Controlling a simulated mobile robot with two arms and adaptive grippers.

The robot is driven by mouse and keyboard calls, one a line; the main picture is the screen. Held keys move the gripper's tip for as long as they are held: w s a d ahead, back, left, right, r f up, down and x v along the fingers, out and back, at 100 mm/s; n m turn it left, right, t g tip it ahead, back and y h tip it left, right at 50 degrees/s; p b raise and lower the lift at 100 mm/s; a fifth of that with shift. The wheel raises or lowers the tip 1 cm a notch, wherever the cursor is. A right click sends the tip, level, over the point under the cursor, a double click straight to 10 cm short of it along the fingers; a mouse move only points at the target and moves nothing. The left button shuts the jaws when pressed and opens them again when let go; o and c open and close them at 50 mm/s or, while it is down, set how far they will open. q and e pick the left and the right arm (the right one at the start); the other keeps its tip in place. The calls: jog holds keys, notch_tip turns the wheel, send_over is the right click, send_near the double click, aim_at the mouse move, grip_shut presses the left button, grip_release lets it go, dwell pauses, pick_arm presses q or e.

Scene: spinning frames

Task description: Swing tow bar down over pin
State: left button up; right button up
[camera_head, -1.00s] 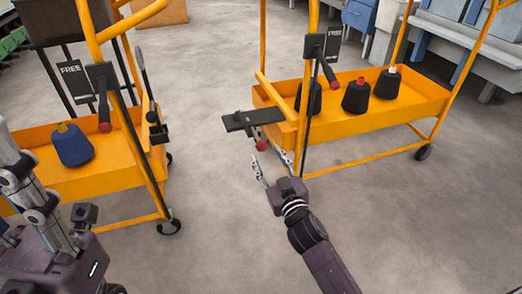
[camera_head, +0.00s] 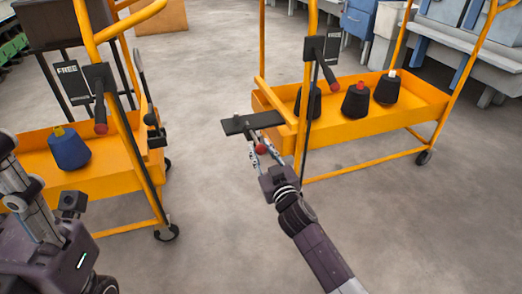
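A long dark bar (camera_head: 139,72), which looks like the tow bar, stands nearly upright at the right end of the left orange cart (camera_head: 110,155). Its lower end meets a black fitting (camera_head: 155,131). A flat black plate (camera_head: 251,122) juts left from the right orange cart (camera_head: 380,120); a small stub on it may be the pin. A red knob (camera_head: 261,149) hangs just below the plate. My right gripper (camera_head: 264,151) is open, its fingers on either side of the knob; I cannot tell whether they touch it.
Both carts have black levers with red grips and FREE signs (camera_head: 67,70). A blue cone (camera_head: 69,148) sits in the left cart, and dark cones (camera_head: 355,100) sit in the right one. Bare floor (camera_head: 215,200) lies between the carts.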

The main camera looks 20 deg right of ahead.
aim_at(253, 135)
grip_shut()
jog(key=shift+w, duration=2.9)
jog(key=shift+s+a+f+m+b, duration=0.15)
jog(key=shift+f+m+b, duration=0.35)
jog(key=shift+f, duration=0.7)
jog(key=o, duration=0.8)
grip_release()
jog(key=shift+f, duration=0.2)
jog(key=shift+o, duration=0.2)
jog(key=shift+r, duration=0.3)
